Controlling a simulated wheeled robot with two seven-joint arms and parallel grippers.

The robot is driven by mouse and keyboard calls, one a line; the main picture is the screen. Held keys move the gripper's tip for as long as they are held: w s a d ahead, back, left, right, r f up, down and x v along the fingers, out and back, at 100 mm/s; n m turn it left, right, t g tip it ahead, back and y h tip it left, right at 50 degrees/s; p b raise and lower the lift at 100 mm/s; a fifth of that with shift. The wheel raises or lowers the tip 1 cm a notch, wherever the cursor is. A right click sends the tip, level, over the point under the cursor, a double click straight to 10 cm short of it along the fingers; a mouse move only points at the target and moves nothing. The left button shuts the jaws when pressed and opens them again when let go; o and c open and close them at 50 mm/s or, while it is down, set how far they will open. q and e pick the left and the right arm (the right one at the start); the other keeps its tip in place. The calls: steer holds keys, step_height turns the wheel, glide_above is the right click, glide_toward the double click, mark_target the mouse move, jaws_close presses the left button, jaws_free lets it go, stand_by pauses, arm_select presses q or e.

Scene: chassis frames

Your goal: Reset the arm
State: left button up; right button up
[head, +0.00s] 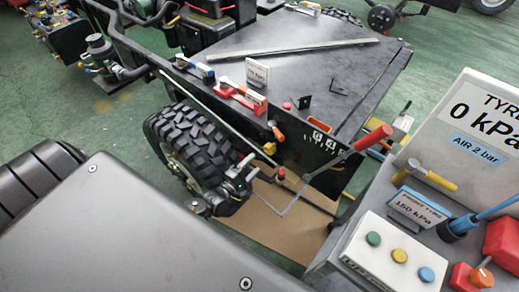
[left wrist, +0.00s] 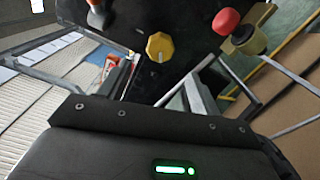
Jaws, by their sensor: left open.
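My left gripper (left wrist: 162,86) shows in the left wrist view, its dark body along the bottom edge with a green light. Its jaws are open, and I see nothing held between them. In the head view, large grey and black parts of my own body fill the lower left, and I cannot make out the left fingertips there. My right gripper is in neither view.
A dark chassis (head: 290,60) with a treaded tyre (head: 200,146) stands ahead. A bent crank with a red handle (head: 373,138) reaches out over cardboard (head: 275,222). A button box (head: 392,250) and pressure display (head: 484,120) stand at right. Green floor (head: 40,105) is open at left.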

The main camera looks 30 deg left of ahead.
arm_select(q)
steer(key=shift+s+a, duration=0.15)
steer(key=shift+s, duration=0.75)
steer(key=s+d+f+m+g, duration=0.1)
steer(key=s+f+m+g, duration=0.2)
steer(key=s+f+m, duration=0.35)
steer(key=s+d+f+m+g+y, duration=0.1)
steer(key=s+d+f+m+g, duration=0.2)
steer(key=f, duration=0.6)
steer(key=s+f+m+g, duration=0.4)
steer(key=f+m, duration=0.1)
steer(key=f, duration=0.3)
steer(key=s+f+m+g, duration=0.3)
steer(key=s+f, duration=0.1)
steer(key=s, duration=0.9)
steer(key=s+a+f+m+g+y, duration=0.1)
steer(key=s+f+m+g, duration=0.2)
steer(key=s, duration=1)
step_height(320, 180, down, 2)
steer(key=shift+f+m+g+y, duration=0.3)
steer(key=shift+m+g, duration=0.1)
steer(key=shift+m, duration=0.25)
